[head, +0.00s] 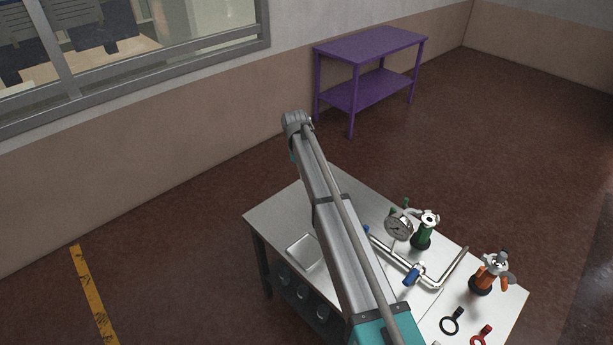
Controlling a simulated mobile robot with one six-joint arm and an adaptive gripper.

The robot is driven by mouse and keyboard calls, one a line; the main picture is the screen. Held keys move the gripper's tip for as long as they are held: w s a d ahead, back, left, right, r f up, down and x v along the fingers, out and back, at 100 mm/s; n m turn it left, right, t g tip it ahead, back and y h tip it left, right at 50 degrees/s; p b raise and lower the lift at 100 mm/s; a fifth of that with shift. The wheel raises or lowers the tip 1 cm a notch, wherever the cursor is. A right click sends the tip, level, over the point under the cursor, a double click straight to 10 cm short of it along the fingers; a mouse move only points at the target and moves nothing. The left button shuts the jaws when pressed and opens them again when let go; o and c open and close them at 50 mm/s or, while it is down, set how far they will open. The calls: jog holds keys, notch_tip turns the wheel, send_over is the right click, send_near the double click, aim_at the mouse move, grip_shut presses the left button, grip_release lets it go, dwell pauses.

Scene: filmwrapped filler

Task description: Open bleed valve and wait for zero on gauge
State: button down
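Another small blue part (366,231) shows beside my arm. A green-bodied fitting (422,234) with a silver top stands just right of the gauge. I cannot tell which of these parts is the bleed valve. My arm crosses the table and hides part of the piping. My gripper is not visible.
The grey table (272,212) also holds an orange-bodied fitting (484,280), a black ring tool (451,321), a red ring tool (482,336) and a shallow square tray (304,252). A purple table (370,46) stands empty by the wall. The brown floor between is clear.

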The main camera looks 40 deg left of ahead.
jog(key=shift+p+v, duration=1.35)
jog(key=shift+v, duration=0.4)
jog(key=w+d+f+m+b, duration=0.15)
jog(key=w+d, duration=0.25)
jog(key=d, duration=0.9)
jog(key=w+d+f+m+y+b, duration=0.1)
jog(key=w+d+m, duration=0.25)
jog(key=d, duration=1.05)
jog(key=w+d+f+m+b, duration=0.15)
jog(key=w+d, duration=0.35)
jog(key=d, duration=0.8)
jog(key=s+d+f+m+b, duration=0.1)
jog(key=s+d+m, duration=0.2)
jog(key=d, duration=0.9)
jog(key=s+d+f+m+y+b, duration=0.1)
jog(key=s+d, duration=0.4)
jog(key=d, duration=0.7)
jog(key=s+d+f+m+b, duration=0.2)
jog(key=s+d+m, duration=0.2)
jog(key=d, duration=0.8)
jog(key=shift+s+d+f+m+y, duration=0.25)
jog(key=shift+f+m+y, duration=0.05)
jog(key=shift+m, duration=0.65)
